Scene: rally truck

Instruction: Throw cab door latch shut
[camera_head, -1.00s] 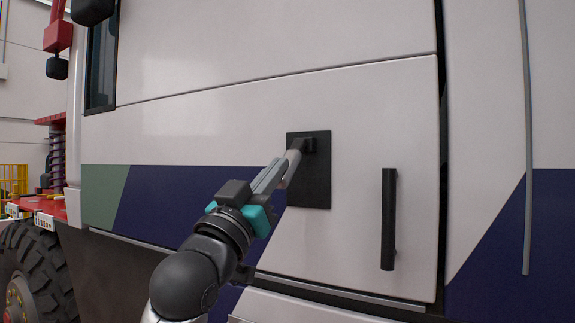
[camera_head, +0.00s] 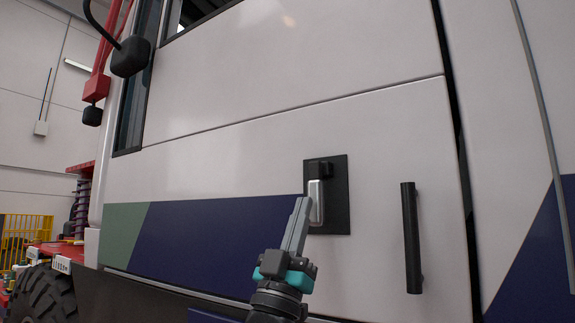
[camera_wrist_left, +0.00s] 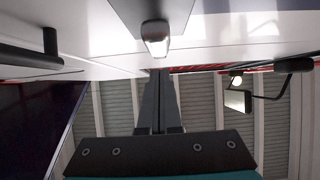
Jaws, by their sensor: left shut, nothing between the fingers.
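The cab door latch is a black plate (camera_head: 340,215) on the white door (camera_head: 260,150), with a short silver lever (camera_head: 316,203) below a black pivot block (camera_head: 319,169). The lever points straight down along the plate. My left gripper (camera_head: 302,199) is shut and empty, pointing up, with its tips at the lever's left side in the head view. In the left wrist view the silver lever end (camera_wrist_left: 155,40) lies just beyond the shut fingertips (camera_wrist_left: 159,72). I cannot tell whether they touch. My right gripper is out of view.
A vertical black grab handle (camera_head: 411,238) stands out from the door right of the latch. A black mirror (camera_head: 129,57) hangs at upper left. A tyre (camera_head: 45,292) and yellow railing (camera_head: 26,235) are at lower left. The door panel left of the latch is flat.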

